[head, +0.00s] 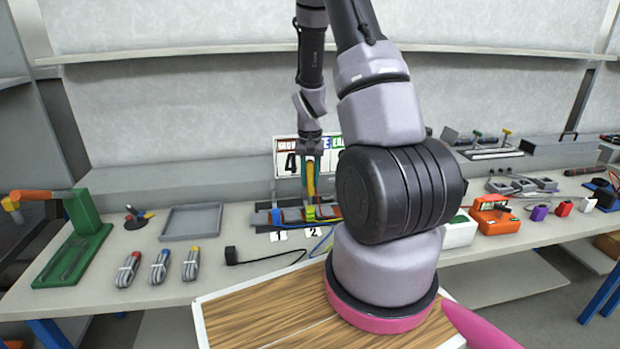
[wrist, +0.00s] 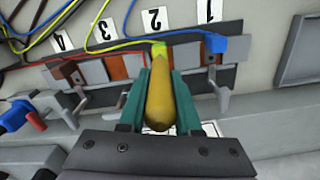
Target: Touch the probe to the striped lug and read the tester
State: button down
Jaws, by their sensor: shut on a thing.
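My gripper (wrist: 158,88) is shut on a yellow-orange handle (wrist: 158,104), held between its green fingers. In the head view my gripper (head: 310,172) is over the terminal strip, with the yellow handle (head: 310,184) pointing down. A yellow-green lug (wrist: 158,49), on a yellow-green wire, is at the handle's far end near label 2; I cannot make out stripes, nor tell whether they touch. It also shows in the head view (head: 310,212). A blue lug (wrist: 214,44) is by label 1. An orange box (head: 494,215) stands at right; I cannot tell whether it is the tester.
A sign board with a 4 (head: 289,163) stands behind the strip, partly hidden by my arm. A grey tray (head: 191,222), a green press-like stand (head: 80,240) and several coiled leads are to the left. Loose wires run across the front of the strip.

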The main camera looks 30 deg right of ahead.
aim_at(309, 162)
jog(key=shift+f, duration=0.5)
dwell(0.8)
jog(key=shift+r, duration=3)
jog(key=shift+a, duration=0.1)
